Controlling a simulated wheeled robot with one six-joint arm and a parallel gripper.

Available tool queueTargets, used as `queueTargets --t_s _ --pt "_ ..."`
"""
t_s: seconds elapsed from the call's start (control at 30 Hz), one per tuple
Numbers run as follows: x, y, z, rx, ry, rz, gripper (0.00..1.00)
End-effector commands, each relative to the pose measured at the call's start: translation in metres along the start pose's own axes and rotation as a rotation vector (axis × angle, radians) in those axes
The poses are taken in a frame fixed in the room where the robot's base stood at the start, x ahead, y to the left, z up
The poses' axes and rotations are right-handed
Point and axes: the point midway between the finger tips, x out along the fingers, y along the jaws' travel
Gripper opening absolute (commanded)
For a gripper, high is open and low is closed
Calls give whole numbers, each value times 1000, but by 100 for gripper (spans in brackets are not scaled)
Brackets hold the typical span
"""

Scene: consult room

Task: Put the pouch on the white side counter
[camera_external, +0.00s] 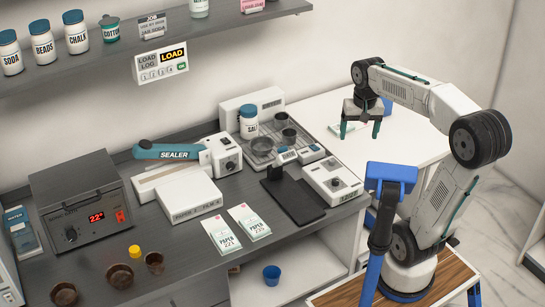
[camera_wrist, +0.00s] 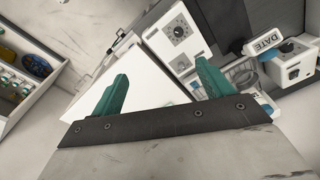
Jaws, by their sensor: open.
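A flat white pouch with green print (camera_external: 334,129) lies on the white side counter (camera_external: 412,142), near its left edge beside my gripper and partly hidden by it. Two similar white-and-green paper pouches, one on the left (camera_external: 222,236) and one on the right (camera_external: 249,223), lie flat on the dark counter. My gripper (camera_external: 360,130) is above the white side counter, pointing down with its teal fingers apart.
The dark counter (camera_external: 100,262) holds a sealer (camera_external: 172,152), a heater box with a red display (camera_external: 84,205), a tray with cups (camera_external: 262,150) and a black stand (camera_external: 300,203). A blue item (camera_external: 388,106) is behind my gripper. The side counter's right part looks clear.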

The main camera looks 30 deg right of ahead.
Motion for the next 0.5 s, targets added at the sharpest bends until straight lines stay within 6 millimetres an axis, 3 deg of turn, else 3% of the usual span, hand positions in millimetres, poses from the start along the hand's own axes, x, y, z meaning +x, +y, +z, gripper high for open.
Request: queueTargets --t_s 0.03,0.2,0.33,0.5 --pt "4 5 30 -72 9 -5 79" --pt "29 21 102 -294 23 -12 79" --pt "46 30 134 -402 30 -14 79" --pt "56 35 148 -456 32 -15 79"
